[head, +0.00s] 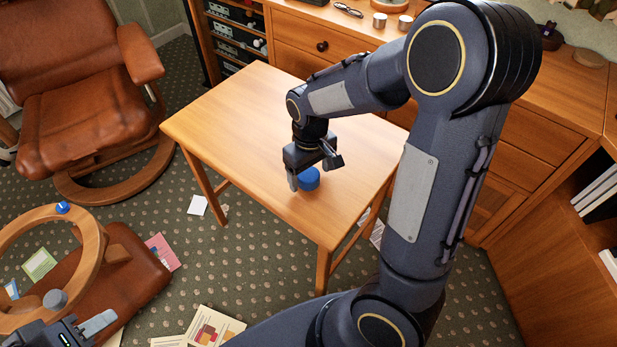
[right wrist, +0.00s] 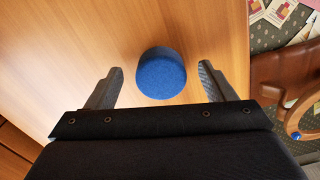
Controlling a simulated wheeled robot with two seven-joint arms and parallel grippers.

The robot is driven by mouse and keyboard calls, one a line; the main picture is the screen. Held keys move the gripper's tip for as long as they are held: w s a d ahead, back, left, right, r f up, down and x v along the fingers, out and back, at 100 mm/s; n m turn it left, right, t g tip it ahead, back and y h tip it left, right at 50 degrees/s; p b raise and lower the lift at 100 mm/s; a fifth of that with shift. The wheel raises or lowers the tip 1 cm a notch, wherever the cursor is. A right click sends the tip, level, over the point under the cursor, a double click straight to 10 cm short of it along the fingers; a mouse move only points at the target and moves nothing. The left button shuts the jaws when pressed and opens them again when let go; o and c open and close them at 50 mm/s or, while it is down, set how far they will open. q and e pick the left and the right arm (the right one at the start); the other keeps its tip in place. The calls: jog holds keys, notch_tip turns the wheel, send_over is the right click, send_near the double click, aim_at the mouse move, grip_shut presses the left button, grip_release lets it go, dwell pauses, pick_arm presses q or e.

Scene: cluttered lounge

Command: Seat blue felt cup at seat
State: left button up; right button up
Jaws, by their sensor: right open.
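The blue felt cup (head: 309,179) stands on the wooden table (head: 240,110) near its front edge. My right gripper (head: 304,180) is at the cup, pointing down. In the right wrist view the cup (right wrist: 161,73) lies between the open fingers, with visible gaps on both sides. My left gripper (head: 88,328) is at the bottom left corner, partly cut off, and its opening is unclear. A brown leather armchair seat (head: 85,115) is at upper left. A leather footstool (head: 130,275) lies below it; which seat is meant cannot be told.
A wooden ring (head: 92,240) by the footstool carries a small blue piece (head: 62,207) and a grey round piece (head: 55,299). Papers (head: 213,326) lie on the carpet. A wooden desk (head: 290,30) with glasses (head: 348,10) stands behind the table. The table's left half is clear.

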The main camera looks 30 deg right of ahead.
jog(key=c, duration=1)
jog(key=shift+c, duration=0.2)
jog(key=shift+r, duration=0.15)
